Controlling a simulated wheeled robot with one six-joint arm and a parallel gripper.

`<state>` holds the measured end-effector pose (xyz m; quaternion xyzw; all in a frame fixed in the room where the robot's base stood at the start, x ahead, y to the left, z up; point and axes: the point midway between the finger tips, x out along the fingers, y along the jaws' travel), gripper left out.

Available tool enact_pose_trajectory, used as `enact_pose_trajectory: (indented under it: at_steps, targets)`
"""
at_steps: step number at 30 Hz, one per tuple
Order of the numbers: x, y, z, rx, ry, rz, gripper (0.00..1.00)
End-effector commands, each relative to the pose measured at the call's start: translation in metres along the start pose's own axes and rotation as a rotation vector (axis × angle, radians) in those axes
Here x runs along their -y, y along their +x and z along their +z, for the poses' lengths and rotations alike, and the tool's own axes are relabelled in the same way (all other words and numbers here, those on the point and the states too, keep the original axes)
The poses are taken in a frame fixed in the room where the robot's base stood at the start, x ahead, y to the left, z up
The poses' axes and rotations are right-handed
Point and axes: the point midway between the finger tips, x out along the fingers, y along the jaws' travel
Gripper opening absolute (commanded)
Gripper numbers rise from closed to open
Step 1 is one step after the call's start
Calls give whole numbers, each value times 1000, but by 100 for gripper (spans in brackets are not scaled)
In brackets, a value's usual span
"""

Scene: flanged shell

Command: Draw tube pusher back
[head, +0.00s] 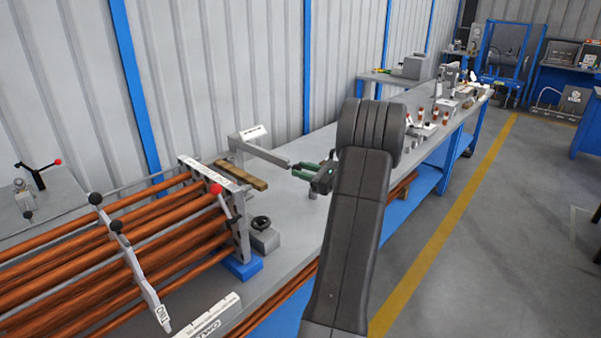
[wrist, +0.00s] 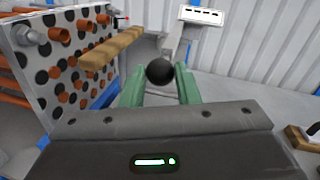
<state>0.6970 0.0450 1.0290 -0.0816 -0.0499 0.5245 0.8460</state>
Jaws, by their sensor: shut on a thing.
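The tube pusher (head: 265,153) is a grey bar running from a post with a white label toward my gripper; it shows in the wrist view (wrist: 173,42) behind a black ball knob (wrist: 159,71). My gripper (head: 303,170) has green fingers, one on each side of the knob in the wrist view (wrist: 160,84). It is shut on the knob. The knob cannot be made out in the head view. The drilled end plate (wrist: 62,60) with copper tube ends stands left of my gripper.
A wooden strip (head: 242,176) lies between plate and pusher. Copper tubes (head: 70,262) run left from the plate. A black-knobbed grey block (head: 263,238) stands on the bench (head: 290,222) in front. The bench right of my gripper holds small items farther back; a ribbed wall is behind.

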Motion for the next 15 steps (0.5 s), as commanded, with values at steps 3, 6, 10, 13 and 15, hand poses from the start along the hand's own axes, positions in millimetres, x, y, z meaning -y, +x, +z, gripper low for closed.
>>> enact_pose_trajectory:
  at_steps: [3,6,10,13,15]
  targets:
    - [4,-1,2,0,-5,-10,0]
    - [4,-1,2,0,-6,-11,34]
    - [4,-1,2,0,-5,-10,37]
    - [3,-1,1,0,-5,-9,37]
    - [3,-1,1,0,-4,-9,37]
